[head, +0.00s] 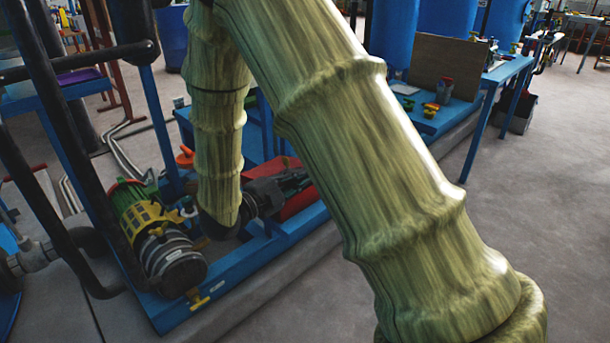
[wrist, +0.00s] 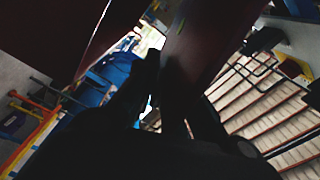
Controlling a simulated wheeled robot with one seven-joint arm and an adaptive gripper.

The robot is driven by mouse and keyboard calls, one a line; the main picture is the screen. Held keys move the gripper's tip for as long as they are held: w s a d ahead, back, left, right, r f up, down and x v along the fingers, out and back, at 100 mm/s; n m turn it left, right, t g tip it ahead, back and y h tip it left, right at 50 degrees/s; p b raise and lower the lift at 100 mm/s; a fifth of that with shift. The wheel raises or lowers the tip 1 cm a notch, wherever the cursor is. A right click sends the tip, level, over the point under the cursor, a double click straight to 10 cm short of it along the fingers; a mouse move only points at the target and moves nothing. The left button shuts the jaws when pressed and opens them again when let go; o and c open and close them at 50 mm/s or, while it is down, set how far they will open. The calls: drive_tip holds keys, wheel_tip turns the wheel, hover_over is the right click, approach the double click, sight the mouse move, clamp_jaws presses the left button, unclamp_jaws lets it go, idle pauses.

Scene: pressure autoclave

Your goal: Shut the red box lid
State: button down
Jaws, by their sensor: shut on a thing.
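The red box (head: 302,203) sits low on the blue frame in the head view, partly hidden behind my arm and gripper. My gripper (head: 297,181) reaches it from the left, its dark fingers at the red surface. In the wrist view, a dark red panel (wrist: 198,45), which looks like the lid, runs down between the black fingers of my gripper (wrist: 172,95). The fingers are shut on the panel's edge. The lid stands away from the box at an angle that I cannot judge. The hinge is hidden.
A green and yellow motor (head: 150,215) stands left of my gripper. Black pipes (head: 50,170) rise at the far left. A blue table (head: 470,100) with small parts stands behind my arm. The grey floor (head: 540,200) at the right is clear.

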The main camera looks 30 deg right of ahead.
drive_tip(key=shift+f, duration=0.25)
drive_tip(key=c, duration=1.6)
unclamp_jaws()
drive_tip(key=shift+o, duration=0.2)
drive_tip(key=v, duration=1.2)
drive_tip(key=shift+s, duration=0.15)
